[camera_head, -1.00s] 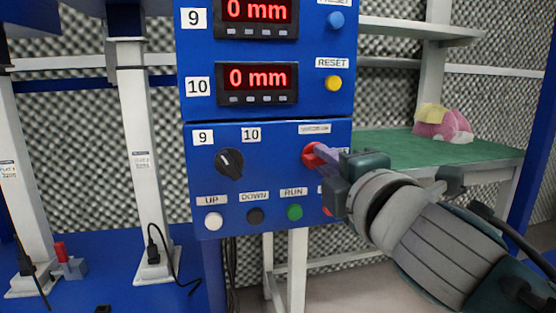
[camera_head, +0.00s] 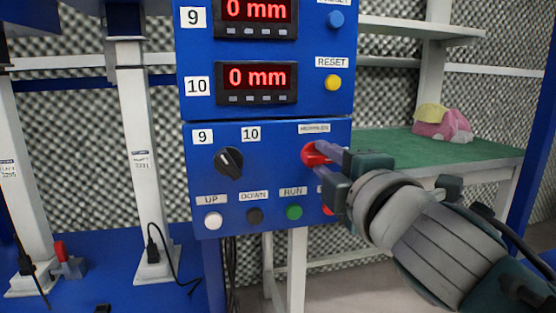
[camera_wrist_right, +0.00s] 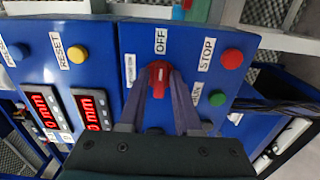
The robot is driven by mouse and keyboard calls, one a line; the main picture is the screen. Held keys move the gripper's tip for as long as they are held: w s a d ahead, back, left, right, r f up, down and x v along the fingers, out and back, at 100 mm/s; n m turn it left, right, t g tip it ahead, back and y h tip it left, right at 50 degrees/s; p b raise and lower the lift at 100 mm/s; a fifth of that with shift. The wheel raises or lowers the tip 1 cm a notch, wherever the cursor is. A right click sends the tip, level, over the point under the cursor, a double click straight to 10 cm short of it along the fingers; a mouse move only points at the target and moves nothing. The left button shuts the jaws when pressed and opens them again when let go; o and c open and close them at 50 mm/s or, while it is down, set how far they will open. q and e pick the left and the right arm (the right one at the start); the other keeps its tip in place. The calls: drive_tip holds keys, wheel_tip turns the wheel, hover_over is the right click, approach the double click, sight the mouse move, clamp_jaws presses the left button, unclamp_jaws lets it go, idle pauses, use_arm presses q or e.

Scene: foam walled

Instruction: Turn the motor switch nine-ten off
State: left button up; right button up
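The motor switch is a red rotary knob (camera_head: 311,154) on the lower blue control panel (camera_head: 270,222), under a small white label. In the right wrist view the red knob (camera_wrist_right: 158,74) has its grip pointing toward the OFF label (camera_wrist_right: 160,41). My right gripper (camera_head: 325,160) is at the knob. In the wrist view its two fingers (camera_wrist_right: 159,88) lie on either side of the red grip and look closed on it. The fingers hide part of the knob in the head view. My left gripper is not in view.
A black 9/10 selector (camera_head: 229,162) is left of the switch. White UP (camera_head: 213,221), black DOWN (camera_head: 255,216) and green RUN (camera_head: 294,212) buttons sit below. The red STOP button (camera_wrist_right: 232,55) is close to my fingers. A green-topped table (camera_head: 440,152) stands behind.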

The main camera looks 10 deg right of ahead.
drive_tip(key=shift+o, duration=1)
drive_tip(key=shift+s, duration=0.15)
drive_tip(key=shift+s, duration=0.4)
drive_tip(key=s+p, duration=0.1)
drive_tip(key=s, duration=0.8)
drive_tip(key=shift+d+p, duration=0.15)
drive_tip(key=shift+p, duration=0.15)
